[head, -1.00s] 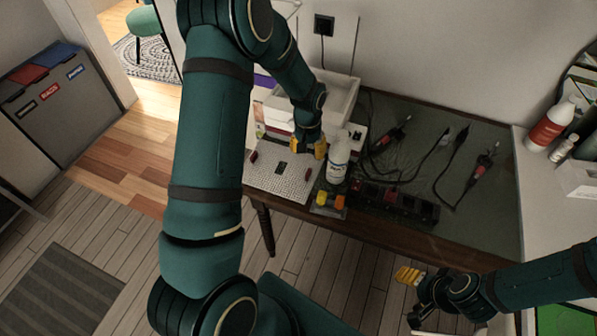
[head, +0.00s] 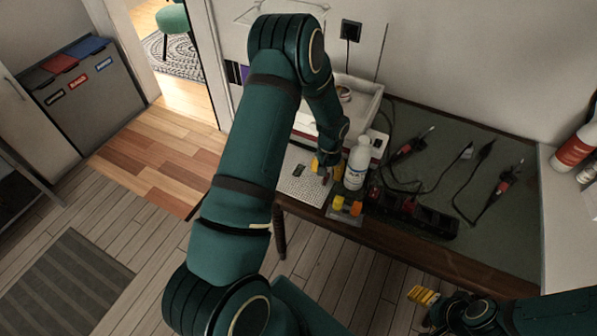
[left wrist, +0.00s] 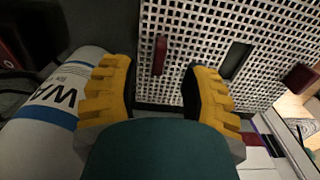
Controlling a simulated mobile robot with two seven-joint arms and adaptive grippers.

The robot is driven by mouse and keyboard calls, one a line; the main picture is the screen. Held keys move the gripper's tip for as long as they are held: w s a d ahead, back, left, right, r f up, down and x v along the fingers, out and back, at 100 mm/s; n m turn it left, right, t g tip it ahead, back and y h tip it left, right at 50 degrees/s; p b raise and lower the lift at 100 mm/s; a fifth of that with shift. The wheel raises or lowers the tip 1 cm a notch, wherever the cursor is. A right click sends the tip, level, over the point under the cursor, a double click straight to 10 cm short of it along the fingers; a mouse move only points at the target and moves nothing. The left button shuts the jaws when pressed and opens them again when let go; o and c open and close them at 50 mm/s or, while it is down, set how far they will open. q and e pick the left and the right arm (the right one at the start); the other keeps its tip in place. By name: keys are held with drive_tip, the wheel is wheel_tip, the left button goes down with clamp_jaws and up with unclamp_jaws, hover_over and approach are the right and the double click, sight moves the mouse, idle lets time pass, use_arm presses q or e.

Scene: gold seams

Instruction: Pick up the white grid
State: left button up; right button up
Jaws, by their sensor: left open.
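The white grid (head: 302,190) is a perforated plate lying on the table, partly hidden by my left arm in the head view. In the left wrist view the grid (left wrist: 205,38) fills the upper part. It carries a dark rectangular slot (left wrist: 236,60) and two dark red pieces, one (left wrist: 160,54) seen between my fingers. My left gripper (left wrist: 160,92) is open, with yellow fingertips either side of the grid's near edge. In the head view the left gripper (head: 327,169) is at the grid's right end; contact is unclear. My right gripper (head: 424,296) is away at the lower right, its opening unclear.
A white bottle (head: 357,164) stands close beside my left gripper. A small holder with yellow and orange pieces (head: 346,206), a black power strip (head: 415,217) and several cabled tools lie to the right. A white tray (head: 361,100) is behind.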

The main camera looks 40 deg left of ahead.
sight(327, 177)
use_arm(q)
wheel_tip(327, 177, down, 4)
drive_tip(key=shift+w+r, duration=0.1)
drive_tip(key=shift+d, duration=0.1)
clamp_jaws()
